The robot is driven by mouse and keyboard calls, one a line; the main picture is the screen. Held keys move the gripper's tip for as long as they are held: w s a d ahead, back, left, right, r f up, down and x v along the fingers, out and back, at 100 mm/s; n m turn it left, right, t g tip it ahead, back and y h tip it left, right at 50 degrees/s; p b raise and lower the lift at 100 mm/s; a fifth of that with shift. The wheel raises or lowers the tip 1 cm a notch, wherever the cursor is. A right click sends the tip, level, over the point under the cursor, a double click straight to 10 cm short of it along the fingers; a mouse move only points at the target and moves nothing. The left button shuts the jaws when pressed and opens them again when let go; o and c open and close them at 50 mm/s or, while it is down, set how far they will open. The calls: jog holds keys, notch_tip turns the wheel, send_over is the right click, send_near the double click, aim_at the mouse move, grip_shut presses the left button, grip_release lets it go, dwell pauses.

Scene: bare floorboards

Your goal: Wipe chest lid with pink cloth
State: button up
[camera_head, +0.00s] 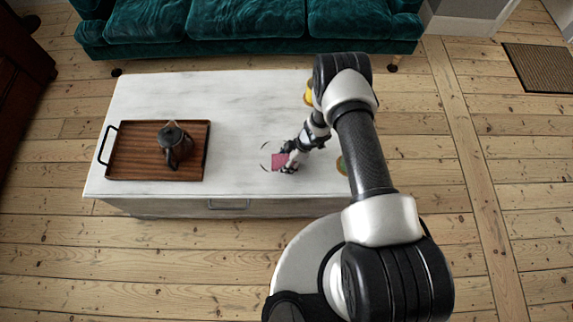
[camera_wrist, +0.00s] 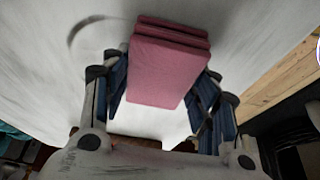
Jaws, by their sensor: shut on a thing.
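The white chest (camera_head: 235,110) stands in the middle of the head view, with a pale, marbled lid and a handle on its front. The folded pink cloth (camera_head: 279,161) is at the lid's right half, partly hidden by my gripper (camera_head: 290,158). In the wrist view the pink cloth (camera_wrist: 168,65) is a thick folded block between the fingers of my gripper (camera_wrist: 160,95), which is shut on it. A dark curved mark (camera_wrist: 88,35) shows on the lid beside the cloth; it also shows in the head view (camera_head: 264,150). I cannot tell whether the cloth touches the lid.
A wooden tray (camera_head: 135,150) with a dark teapot (camera_head: 174,145) stands on the lid's left side. A yellow object (camera_head: 308,94) and a small round green-rimmed item (camera_head: 341,165) are partly hidden behind my arm. A teal sofa (camera_head: 245,25) is behind the chest. The lid's middle is clear.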

aim_at(276, 150)
jog(key=shift+w+d+f, duration=0.1)
jog(key=shift+w+f, duration=0.05)
jog(key=shift+w, duration=5.05)
jog(key=shift+a, duration=1.35)
jog(key=shift+s+a+p, duration=0.1)
jog(key=shift+s+p, duration=0.8)
jog(key=shift+s, duration=0.2)
jog(key=shift+s+p, duration=0.4)
jog(key=shift+s, duration=0.4)
